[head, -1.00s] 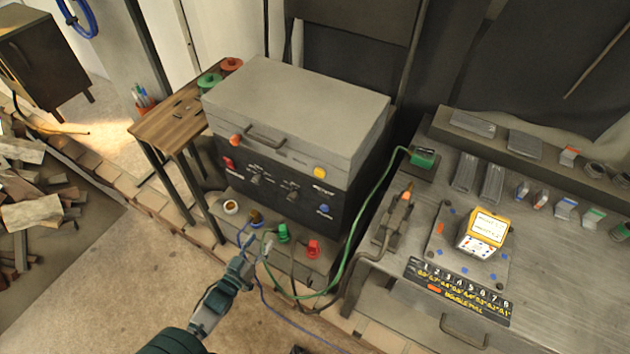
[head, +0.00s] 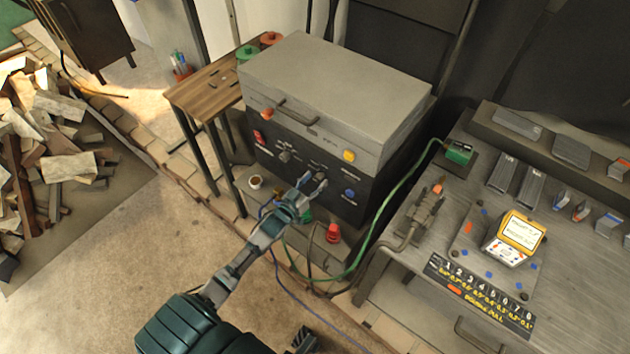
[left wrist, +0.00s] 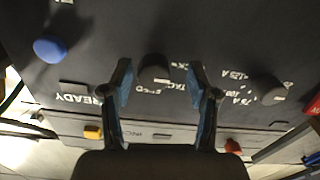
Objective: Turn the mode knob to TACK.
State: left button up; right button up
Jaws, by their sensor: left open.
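The mode knob (left wrist: 153,68) is a dark round knob on the black front panel (left wrist: 200,40). In the left wrist view it sits between my left gripper's two fingers (left wrist: 158,82), with "TACK" printed beside it and another partly hidden label below. The fingers are apart, and I cannot tell whether either touches the knob. In the head view my left gripper (head: 313,182) is at the panel and largely hides this knob. A pale mark shows at the knob's edge, but its setting is unclear.
A second knob (left wrist: 268,90) with ampere labels is beside it; it also shows in the head view (head: 284,156). A blue button (head: 349,194), a yellow button (head: 349,156) and a red switch (head: 258,136) are around. A green cable (head: 385,205) hangs at right.

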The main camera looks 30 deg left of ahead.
pick_arm(q)
jog(key=shift+w+d+r, duration=0.15)
jog(key=shift+d, duration=0.2)
jog(key=shift+w+d+r, duration=0.15)
jog(key=shift+d, duration=0.2)
jog(key=shift+a+f, duration=0.2)
jog(key=shift+a, duration=0.45)
grip_shut()
jog(key=shift+d+r, duration=0.1)
jog(key=shift+d, duration=0.2)
jog(key=shift+m, duration=0.4)
jog(key=m+p, duration=0.2)
jog(key=m, duration=0.2)
jog(key=shift+m+p, duration=0.55)
jog(key=shift+m, duration=1.45)
pick_arm(e)
jog(key=s+x, duration=0.1)
jog(key=x, duration=0.7)
jog(key=shift+s+d+f, duration=0.2)
jog(key=shift+s+f, duration=0.05)
jog(key=shift+f, duration=0.2)
pick_arm(q)
jog(key=shift+f, duration=0.2)
